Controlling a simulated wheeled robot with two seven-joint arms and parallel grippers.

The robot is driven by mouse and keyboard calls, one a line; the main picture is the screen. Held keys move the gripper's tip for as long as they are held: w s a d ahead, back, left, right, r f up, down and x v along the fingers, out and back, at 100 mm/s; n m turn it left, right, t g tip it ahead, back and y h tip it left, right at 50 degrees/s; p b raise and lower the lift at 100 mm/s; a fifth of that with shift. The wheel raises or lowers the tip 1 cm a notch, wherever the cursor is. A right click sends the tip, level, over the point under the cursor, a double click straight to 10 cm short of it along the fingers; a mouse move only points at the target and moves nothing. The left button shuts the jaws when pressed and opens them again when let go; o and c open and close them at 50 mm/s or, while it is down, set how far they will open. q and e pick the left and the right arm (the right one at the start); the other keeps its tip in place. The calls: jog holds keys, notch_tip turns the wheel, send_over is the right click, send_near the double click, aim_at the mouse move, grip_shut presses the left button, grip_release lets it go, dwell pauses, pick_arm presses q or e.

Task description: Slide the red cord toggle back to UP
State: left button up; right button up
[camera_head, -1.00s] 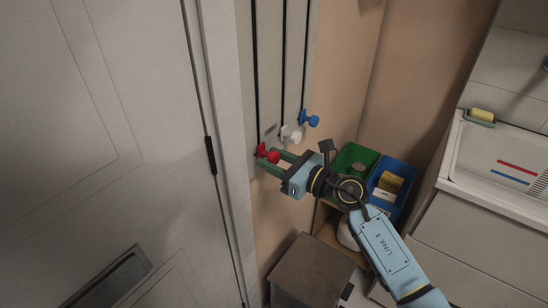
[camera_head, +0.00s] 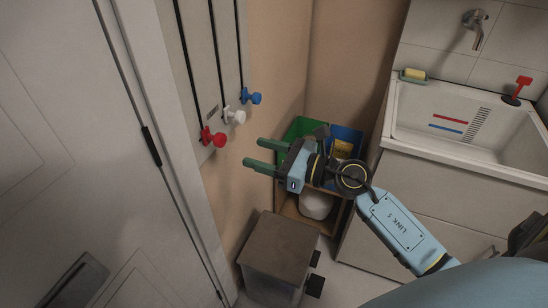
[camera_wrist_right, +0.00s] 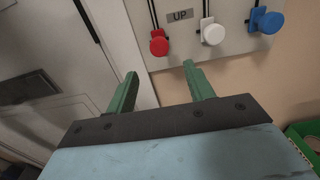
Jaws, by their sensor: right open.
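The red cord toggle (camera_head: 213,137) sits low on its black cord on the pale wall panel (camera_head: 193,75). It also shows in the wrist view (camera_wrist_right: 159,43), just left of a grey plate reading UP (camera_wrist_right: 180,15). A white toggle (camera_head: 235,116) and a blue toggle (camera_head: 251,98) sit on parallel cords to its right. My right gripper (camera_head: 253,152) is open and empty, its green fingers pointing toward the panel. It is apart from the red toggle, to its lower right. In the wrist view its fingertips (camera_wrist_right: 160,71) are below the red toggle. My left gripper is not in view.
A white door (camera_head: 70,150) stands left of the panel. Below are a lidded grey bin (camera_head: 277,243), a green crate (camera_head: 297,128) and a blue crate (camera_head: 347,135). A sink (camera_head: 475,148) is at the right. Bare wall lies between panel and crates.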

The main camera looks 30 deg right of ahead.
jog(key=shift+v, duration=1.45)
